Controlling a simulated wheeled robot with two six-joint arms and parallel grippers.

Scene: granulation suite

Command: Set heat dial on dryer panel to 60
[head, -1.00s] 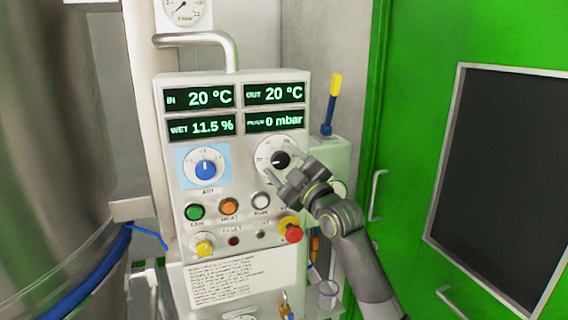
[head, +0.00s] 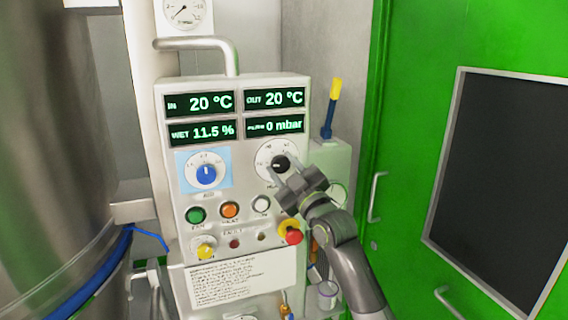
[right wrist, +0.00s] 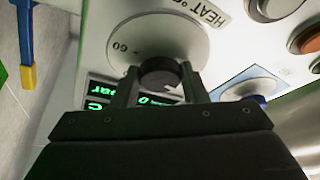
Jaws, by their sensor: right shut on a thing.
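The dryer panel (head: 240,245) is a pale upright box with green displays reading IN 20 °C, OUT 20 °C, WET 11.5 % and 0 mbar. The heat dial (head: 279,162) is a black knob on a round white scale at the panel's right side. In the right wrist view the heat dial (right wrist: 160,76) sits between my fingers, with "60" and "HEAT °C" printed nearby. My right gripper (head: 284,172) is shut on the knob from the lower right; it also shows in the right wrist view (right wrist: 160,90). Where the pointer stands is hard to tell. My left gripper is not in view.
A blue knob (head: 206,174) is left of the dial. Green, orange and white buttons (head: 229,210) lie below, with a red emergency stop (head: 292,236) close to my right arm. A steel vessel (head: 50,150) stands left, a green door (head: 410,90) right.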

